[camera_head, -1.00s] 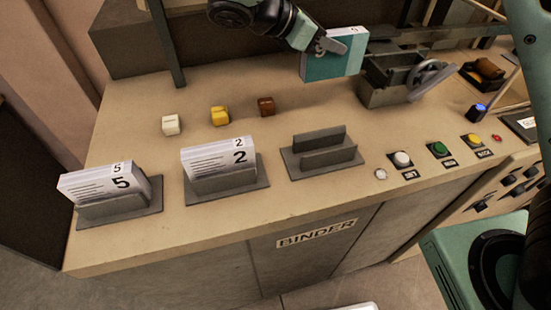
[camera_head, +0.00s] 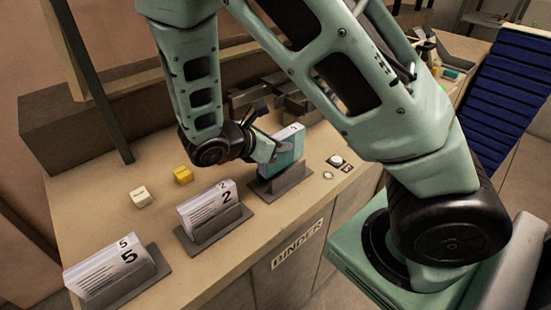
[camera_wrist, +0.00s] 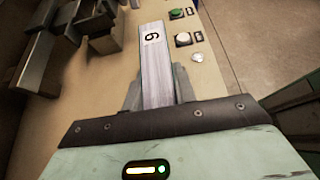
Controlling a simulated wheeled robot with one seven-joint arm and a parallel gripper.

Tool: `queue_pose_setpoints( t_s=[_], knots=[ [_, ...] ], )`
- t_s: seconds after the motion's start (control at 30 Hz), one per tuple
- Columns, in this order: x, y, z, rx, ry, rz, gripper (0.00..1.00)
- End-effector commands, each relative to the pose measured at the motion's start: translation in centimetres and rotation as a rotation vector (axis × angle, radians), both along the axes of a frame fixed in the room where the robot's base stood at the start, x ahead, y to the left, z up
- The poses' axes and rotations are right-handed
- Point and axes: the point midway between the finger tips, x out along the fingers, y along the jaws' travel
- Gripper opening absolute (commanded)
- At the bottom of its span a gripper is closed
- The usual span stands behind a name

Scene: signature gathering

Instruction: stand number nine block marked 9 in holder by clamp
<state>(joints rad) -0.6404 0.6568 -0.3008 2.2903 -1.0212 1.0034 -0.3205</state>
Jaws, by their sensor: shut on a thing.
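The number nine block (camera_head: 284,150), teal and white, is upright at the right-hand grey holder (camera_head: 285,187) in the head view. Its lower edge appears between the holder's plates; I cannot tell whether it rests on the base. My gripper (camera_head: 275,153) is shut on the block from the left and behind. In the wrist view the block (camera_wrist: 156,70) shows edge-on between my fingers (camera_wrist: 157,88), its 9 label upside down at the far end. The grey clamp (camera_wrist: 95,25) stands to the left there; in the head view my arm partly hides it.
Holders with a block marked 2 (camera_head: 208,208) and a block marked 5 (camera_head: 110,268) stand to the left along the front. White (camera_head: 140,197) and yellow (camera_head: 183,175) cubes lie behind them. A white button (camera_head: 336,160) is close on the holder's right.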

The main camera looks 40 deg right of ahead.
Motion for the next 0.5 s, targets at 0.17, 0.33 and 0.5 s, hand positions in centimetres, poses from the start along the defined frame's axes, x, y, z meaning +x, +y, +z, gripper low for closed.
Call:
queue_pose_setpoints(
  t_s=[0.17, 0.33, 0.5],
  knots=[
    [0.0, 0.0, -1.1, -0.003, 0.002, 0.001, 0.00],
    [0.1, 0.0, -3.3, -0.003, 0.003, 0.001, 0.00],
    [0.0, 0.0, -4.6, -0.002, 0.000, 0.000, 0.00]
  ],
)
